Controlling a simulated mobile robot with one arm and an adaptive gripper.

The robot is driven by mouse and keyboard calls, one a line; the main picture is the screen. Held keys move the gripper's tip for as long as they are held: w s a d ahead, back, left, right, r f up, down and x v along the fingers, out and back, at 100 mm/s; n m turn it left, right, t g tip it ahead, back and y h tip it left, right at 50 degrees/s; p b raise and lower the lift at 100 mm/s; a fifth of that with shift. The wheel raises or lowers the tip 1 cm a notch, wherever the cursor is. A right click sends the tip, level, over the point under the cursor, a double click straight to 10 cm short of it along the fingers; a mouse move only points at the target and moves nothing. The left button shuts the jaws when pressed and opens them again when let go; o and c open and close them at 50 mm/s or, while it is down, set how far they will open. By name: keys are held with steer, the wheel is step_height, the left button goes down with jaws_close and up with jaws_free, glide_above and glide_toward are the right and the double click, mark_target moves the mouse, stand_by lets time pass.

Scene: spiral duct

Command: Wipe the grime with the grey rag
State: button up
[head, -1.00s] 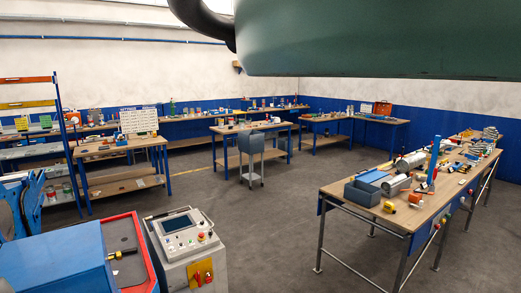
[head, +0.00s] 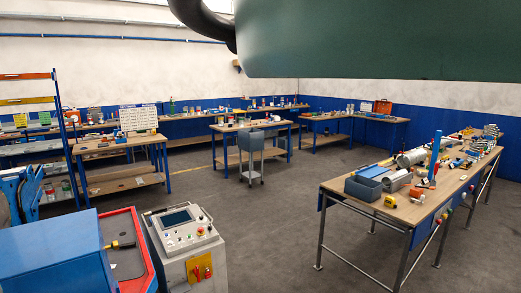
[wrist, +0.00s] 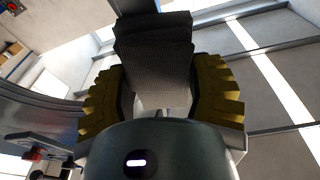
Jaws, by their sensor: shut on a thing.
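The grey rag (wrist: 153,48) shows in the wrist view as a dark, folded, textured cloth. It stands up between the two yellow ridged fingers of my gripper (wrist: 158,82). I cannot make out any grime in either view. The head view shows neither the rag nor my gripper.
In the head view, a workbench (head: 345,190) with parts and tools stands at the right. A control console (head: 185,245) and a blue machine (head: 50,255) are at the lower left. The grey floor (head: 270,230) between them is clear.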

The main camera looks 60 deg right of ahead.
steer(key=shift+a+f, duration=0.15)
steer(key=shift+f, duration=0.3)
steer(key=shift+s+d+b, duration=0.2)
steer(key=shift+d+b, duration=0.15)
steer(key=shift+d, duration=0.2)
steer(key=v, duration=0.1)
steer(key=b+v, duration=0.1)
steer(key=v, duration=0.2)
steer(key=shift+w+d+r+b, duration=0.1)
steer(key=shift+r+b, duration=0.2)
steer(key=shift+b, duration=0.05)
steer(key=shift+d+r, duration=0.15)
steer(key=shift+d, duration=0.25)
steer(key=shift+d, duration=0.1)
steer(key=shift+b+v, duration=0.9)
steer(key=shift+v, duration=0.55)
steer(key=shift+r, duration=0.2)
